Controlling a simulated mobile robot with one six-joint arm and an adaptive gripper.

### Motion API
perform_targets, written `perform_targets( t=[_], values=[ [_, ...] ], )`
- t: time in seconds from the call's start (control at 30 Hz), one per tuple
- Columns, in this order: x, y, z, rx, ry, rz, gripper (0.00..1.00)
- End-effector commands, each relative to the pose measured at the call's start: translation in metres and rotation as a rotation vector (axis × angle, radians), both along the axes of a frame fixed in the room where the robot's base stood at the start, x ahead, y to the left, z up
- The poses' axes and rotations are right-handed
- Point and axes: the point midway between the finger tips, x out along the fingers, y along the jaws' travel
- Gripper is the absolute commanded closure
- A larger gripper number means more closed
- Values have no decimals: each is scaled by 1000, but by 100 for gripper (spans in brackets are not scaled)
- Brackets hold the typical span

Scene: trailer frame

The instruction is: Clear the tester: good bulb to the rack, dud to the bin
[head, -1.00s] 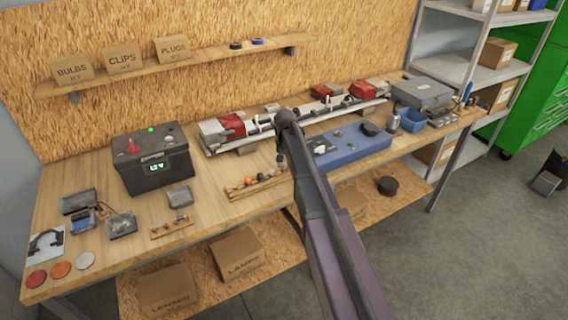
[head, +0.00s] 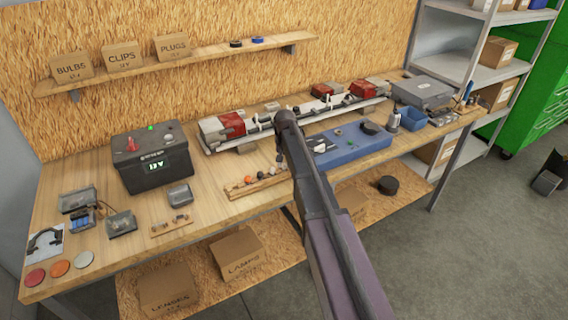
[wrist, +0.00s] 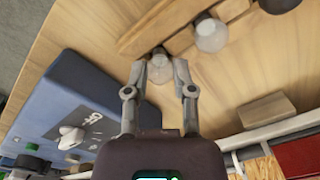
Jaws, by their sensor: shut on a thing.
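My gripper (wrist: 160,70) is shut on a clear, greyish glass bulb (wrist: 159,66). In the head view my gripper (head: 280,160) is at the right end of a long wooden strip (head: 235,193). The strip also shows in the wrist view (wrist: 180,42), right by the held bulb. I cannot tell whether the held bulb touches it. Another clear bulb (wrist: 211,35) stands on the strip beside my gripper. An orange one (head: 249,179) stands farther left. A shorter strip with several small bulbs (head: 172,228) lies at the bench front. Which bulb is the dud is not visible.
A black battery box (head: 150,165) with a green light stands behind on the left. A grey tray (head: 180,195) sits before it. A blue case (head: 350,143) is right of my gripper. A red-ended light bar (head: 222,128) lies behind.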

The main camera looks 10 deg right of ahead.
Motion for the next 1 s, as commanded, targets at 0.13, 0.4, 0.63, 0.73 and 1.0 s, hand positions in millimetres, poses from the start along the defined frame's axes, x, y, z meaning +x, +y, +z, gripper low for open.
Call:
perform_targets(
  t=[0.13, 0.4, 0.63, 0.73, 1.0],
  values=[
    [0, 0, -2, 0, 0, 0, 89],
    [0, 0, -2, 0, 0, 0, 27],
    [0, 0, -2, 0, 0, 0, 27],
    [0, 0, -2, 0, 0, 0, 15],
    [0, 0, -2, 0, 0, 0, 0]
  ],
)
